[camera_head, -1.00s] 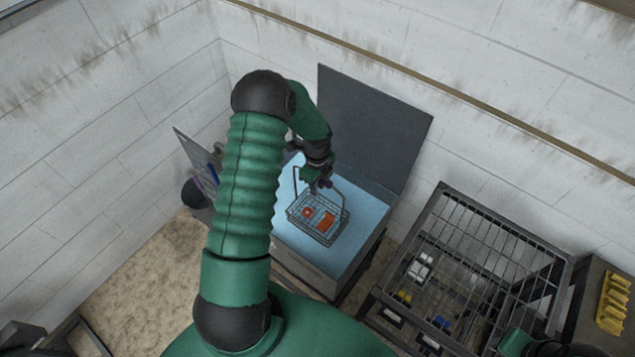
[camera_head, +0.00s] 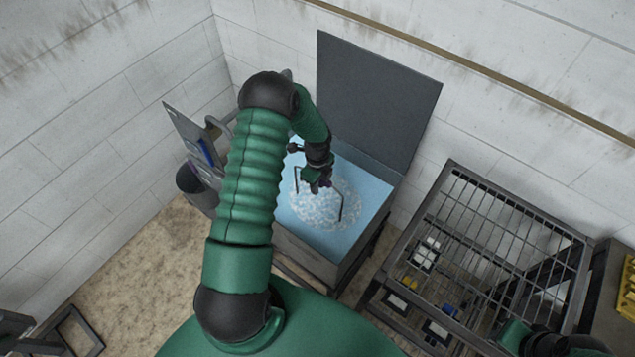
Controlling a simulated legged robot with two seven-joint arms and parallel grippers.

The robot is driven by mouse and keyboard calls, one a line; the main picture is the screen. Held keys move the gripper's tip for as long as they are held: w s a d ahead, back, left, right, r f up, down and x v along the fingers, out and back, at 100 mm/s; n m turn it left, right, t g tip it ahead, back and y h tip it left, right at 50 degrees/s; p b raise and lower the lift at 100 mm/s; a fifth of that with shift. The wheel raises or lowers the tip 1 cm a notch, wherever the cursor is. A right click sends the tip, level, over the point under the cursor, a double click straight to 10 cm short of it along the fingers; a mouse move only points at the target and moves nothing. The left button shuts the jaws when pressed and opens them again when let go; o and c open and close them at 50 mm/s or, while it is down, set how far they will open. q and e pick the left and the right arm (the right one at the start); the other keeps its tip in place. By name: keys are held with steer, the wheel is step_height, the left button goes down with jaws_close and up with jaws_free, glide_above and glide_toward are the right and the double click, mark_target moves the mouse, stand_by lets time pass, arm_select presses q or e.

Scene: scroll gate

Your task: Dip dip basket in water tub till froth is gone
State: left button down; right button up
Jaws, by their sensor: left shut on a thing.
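The water tub (camera_head: 367,239) stands ahead of me, a grey box with light blue water inside and a dark upright back panel. The dip basket (camera_head: 343,207) is mostly under the water; only parts of its wire handle show above the surface. White froth (camera_head: 318,209) covers the water around it and hides the basket body and the orange pieces in it. My left gripper (camera_head: 318,186) is shut on the basket's handle, just above the froth. My right gripper is not clearly in view; only part of the right arm shows at the lower right corner.
A metal wire rack (camera_head: 500,225) with small white, yellow and blue items stands right of the tub. A yellow item (camera_head: 629,288) lies at the right edge. A dark bucket (camera_head: 190,183) and an upright panel (camera_head: 186,135) stand left of the tub. Walls close off the back.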

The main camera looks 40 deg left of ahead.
arm_select(q)
step_height(320, 180, down, 7)
steer(key=b, duration=0.4)
steer(key=shift+r, duration=0.15)
stand_by(7.1)
